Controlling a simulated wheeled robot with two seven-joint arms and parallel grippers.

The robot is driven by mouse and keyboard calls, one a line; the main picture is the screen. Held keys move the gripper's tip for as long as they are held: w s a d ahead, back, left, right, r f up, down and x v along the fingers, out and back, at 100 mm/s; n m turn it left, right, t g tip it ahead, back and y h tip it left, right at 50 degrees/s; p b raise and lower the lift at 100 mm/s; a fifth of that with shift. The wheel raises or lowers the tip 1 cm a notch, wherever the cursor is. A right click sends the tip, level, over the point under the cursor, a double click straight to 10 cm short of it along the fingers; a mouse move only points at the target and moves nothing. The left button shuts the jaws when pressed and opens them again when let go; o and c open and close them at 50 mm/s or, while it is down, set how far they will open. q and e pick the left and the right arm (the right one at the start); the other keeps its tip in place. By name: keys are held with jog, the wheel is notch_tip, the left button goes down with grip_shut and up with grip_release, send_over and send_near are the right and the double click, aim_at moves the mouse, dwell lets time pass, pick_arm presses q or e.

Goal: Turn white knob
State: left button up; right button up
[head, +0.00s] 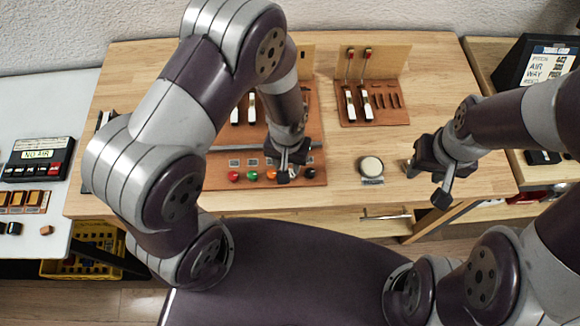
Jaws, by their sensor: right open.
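A round white knob (371,166) with a dark rim sits on the wooden table right of centre, with a small grey label plate (372,181) at its near edge. My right gripper (425,182) is open and empty, just right of the knob and apart from it. My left gripper (287,165) is over the near right part of the brown board (220,182), left of the knob. My own arm hides part of that board, and the left jaw opening is not clear.
Several coloured buttons, including a red one (233,176), line the brown board's near edge. A black device (38,158) is at left, an angled sign (545,65) at right. Table around the knob is clear.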

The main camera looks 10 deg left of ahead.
aim_at(291, 172)
pick_arm(q)
jog(key=f, duration=0.1)
jog(key=d+f, duration=0.1)
jog(key=f, duration=0.1)
jog(key=w+f, duration=0.1)
jog(key=shift+d+f, duration=0.15)
jog(key=shift+f, duration=0.15)
jog(key=shift+s+a+f, duration=0.2)
jog(key=shift+s+a, duration=0.15)
jog(key=shift+a, duration=0.1)
jog(key=shift+w+d, duration=0.2)
jog(key=shift+c, duration=1.2)
grip_shut()
pick_arm(e)
jog(key=shift+w+d, duration=0.4)
jog(key=shift+d, duration=0.05)
pick_arm(q)
jog(key=shift+n, duration=0.3)
